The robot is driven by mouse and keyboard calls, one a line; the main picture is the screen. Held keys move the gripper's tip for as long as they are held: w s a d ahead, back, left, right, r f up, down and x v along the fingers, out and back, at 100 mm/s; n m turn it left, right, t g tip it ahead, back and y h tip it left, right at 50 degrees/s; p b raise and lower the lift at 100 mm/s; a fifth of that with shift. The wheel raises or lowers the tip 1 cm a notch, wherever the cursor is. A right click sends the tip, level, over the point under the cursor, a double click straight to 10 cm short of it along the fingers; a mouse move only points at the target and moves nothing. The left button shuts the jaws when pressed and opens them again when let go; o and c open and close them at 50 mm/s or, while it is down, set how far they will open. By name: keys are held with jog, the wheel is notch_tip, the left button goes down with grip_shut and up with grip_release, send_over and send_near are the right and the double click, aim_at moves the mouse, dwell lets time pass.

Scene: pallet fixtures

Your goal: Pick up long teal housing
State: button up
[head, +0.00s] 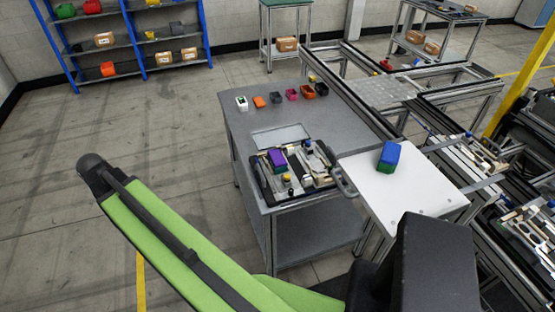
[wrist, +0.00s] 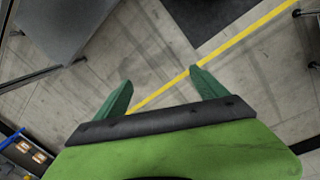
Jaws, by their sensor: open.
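I cannot pick out a long teal housing for certain. In the head view a block with a blue top and green lower part (head: 389,156) rests on the white board (head: 375,185) at the right of the grey table. A purple block with a darker, greenish side (head: 277,159) sits in the fixture tray (head: 258,180) on that table. My gripper (wrist: 160,76) shows in the wrist view with its two green fingers apart and nothing between them. It is over bare floor, away from the table. Neither block can be made out in the wrist view.
A grey table (head: 240,130) carries a row of small coloured bins (head: 276,98) at its back. A conveyor frame (head: 430,110) and more fixtures stand to the right. A blue shelf rack (head: 145,50) is at the back left. The floor on the left is clear.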

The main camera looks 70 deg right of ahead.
jog(key=o, duration=0.3)
jog(key=s+d+r+n+p, duration=0.1)
jog(key=s+d+r, duration=0.1)
jog(key=d, duration=0.9)
jog(key=s+d+r+n+g+h+p, duration=0.1)
jog(key=s+d, duration=0.4)
jog(key=d, duration=0.5)
jog(key=shift+d+r+p, duration=0.4)
jog(key=shift+r+p, duration=0.05)
jog(key=shift+r, duration=0.45)
jog(key=n+g+p, duration=0.2)
jog(key=n+p, duration=0.1)
send_near(276, 157)
jog(key=shift+h, duration=0.3)
notch_tip(276, 157, down, 5)
jog(key=b, duration=1.1)
jog(key=shift+s+b, duration=0.1)
jog(key=shift+b, duration=0.2)
jog(key=shift+s+d+f, duration=0.1)
jog(key=shift+s, duration=0.1)
jog(key=b+x, duration=0.4)
jog(key=x, duration=0.1)
jog(key=shift+s+d+b, duration=0.25)
jog(key=shift+s+b, duration=0.1)
jog(key=shift+r, duration=0.3)
jog(key=shift+c, duration=0.3)
